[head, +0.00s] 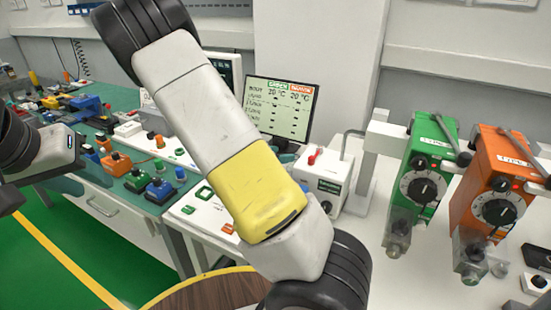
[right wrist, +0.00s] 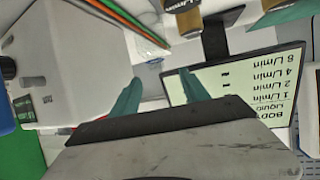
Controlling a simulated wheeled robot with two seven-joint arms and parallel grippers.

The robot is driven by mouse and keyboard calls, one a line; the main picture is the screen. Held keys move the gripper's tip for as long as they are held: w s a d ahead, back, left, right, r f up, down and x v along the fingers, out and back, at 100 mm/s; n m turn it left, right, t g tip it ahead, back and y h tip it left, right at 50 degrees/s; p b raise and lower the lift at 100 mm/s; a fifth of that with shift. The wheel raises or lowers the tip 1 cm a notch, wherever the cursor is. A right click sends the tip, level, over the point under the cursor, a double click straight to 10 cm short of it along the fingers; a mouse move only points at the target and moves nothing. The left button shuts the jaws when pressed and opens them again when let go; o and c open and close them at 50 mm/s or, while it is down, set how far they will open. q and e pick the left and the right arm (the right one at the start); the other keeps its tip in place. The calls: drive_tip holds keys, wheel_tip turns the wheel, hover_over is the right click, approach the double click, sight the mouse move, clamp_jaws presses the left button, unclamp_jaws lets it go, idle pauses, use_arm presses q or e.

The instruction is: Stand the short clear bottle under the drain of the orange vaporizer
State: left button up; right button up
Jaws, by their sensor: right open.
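The orange vaporizer (head: 490,175) stands at the right of the head view, with a black dial and a clear block (head: 468,250) low on its front. I cannot make out the short clear bottle for certain in either view. My right gripper (right wrist: 162,92) shows in the right wrist view with two teal fingers spread apart and nothing clearly held. In the head view my right arm crosses the middle and its gripper does not show. My left gripper (head: 38,165) is partly in view at the left edge; its fingers cannot be made out.
A green vaporizer (head: 424,170) stands left of the orange one. A monitor (head: 283,108) and a white box with a red knob (head: 322,180) stand behind my right arm; the monitor also shows in the right wrist view (right wrist: 240,85). A green bench (head: 115,105) with several coloured parts is at the left.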

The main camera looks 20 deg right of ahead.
sight(297, 153)
drive_tip(key=x, duration=0.7)
drive_tip(key=shift+s+d+f, duration=0.1)
drive_tip(key=shift+d+f, duration=0.05)
drive_tip(key=shift+d, duration=0.3)
clamp_jaws()
